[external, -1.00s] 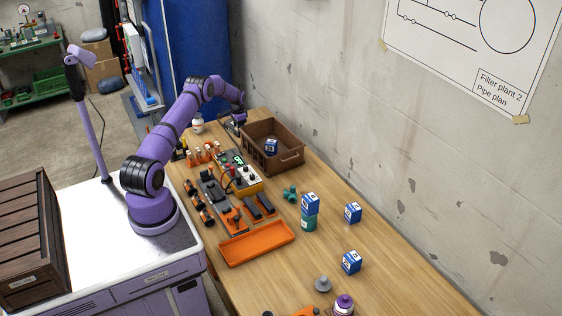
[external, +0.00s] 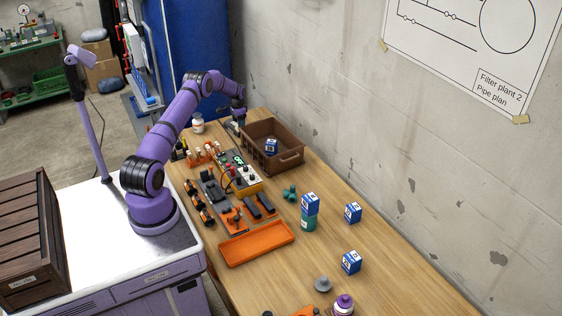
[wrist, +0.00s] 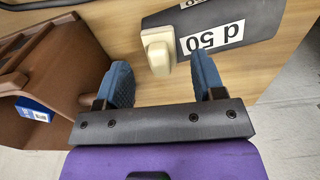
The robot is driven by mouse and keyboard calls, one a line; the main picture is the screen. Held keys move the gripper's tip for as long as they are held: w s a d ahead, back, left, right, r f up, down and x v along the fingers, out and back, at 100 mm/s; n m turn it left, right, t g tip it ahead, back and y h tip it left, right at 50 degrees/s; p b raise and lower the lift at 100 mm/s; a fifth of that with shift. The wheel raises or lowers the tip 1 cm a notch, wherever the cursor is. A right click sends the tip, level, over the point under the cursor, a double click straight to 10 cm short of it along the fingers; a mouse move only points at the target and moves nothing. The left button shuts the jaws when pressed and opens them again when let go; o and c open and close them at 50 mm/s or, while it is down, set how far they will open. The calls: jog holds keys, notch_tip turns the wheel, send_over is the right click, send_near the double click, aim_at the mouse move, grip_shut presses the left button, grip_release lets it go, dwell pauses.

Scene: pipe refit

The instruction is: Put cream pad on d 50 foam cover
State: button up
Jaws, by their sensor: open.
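The d 50 foam cover (wrist: 240,25) is a dark grey slab with a white "d 50" label, seen upside down in the wrist view. The cream pad (wrist: 157,52) is a small pale block at the cover's left end, overlapping its edge in the picture. I cannot tell how much of it rests on the cover. My gripper (wrist: 164,80) is open, with its blue fingertips apart on either side of the pad's near end. In the external view my gripper (external: 237,117) is over the table's far end, hiding the pad and most of the cover.
A brown crate (external: 287,158) holding a blue-and-white box (external: 271,146) stands close beside my gripper. A white jar (external: 198,124) is to its left. Tools, a meter (external: 238,174) and an orange tray (external: 257,244) lie nearer. The table's edge is close to the cover.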

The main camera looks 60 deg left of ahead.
notch_tip(320, 180, up, 9)
dwell(0.3)
